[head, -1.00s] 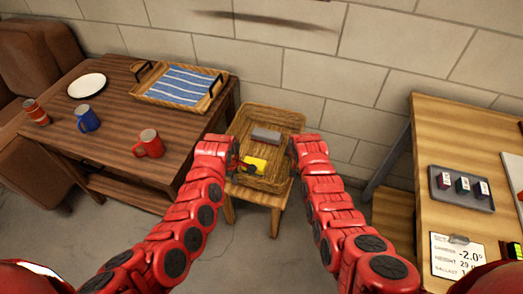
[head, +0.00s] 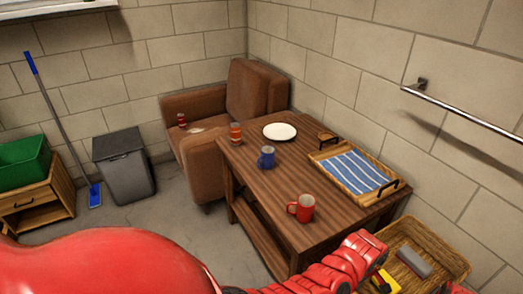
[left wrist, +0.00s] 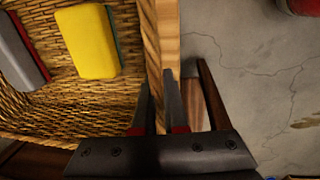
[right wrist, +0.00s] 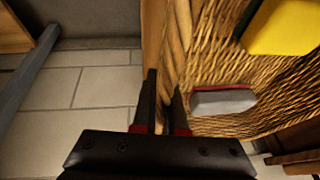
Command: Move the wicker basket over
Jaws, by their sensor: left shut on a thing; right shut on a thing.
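The wicker basket (head: 432,238) is at the lower right of the head view, cut off by the bottom edge. It holds a grey block (head: 413,262) and a yellow block (head: 384,283). In the left wrist view my left gripper (left wrist: 157,80) is shut on the basket's rim (left wrist: 151,40). In the right wrist view my right gripper (right wrist: 164,80) is shut on the opposite rim (right wrist: 176,35). In the head view the left gripper is partly hidden at the basket's left side, and only a bit of the right arm shows. What bears the basket is mostly hidden.
A dark wooden table (head: 330,230) stands left of the basket, bearing a red mug (head: 303,208), a blue mug (head: 266,158), a plate (head: 280,131) and a tray with a striped cloth (head: 352,172). A brown armchair (head: 258,92) and a grey bin (head: 124,168) stand further left.

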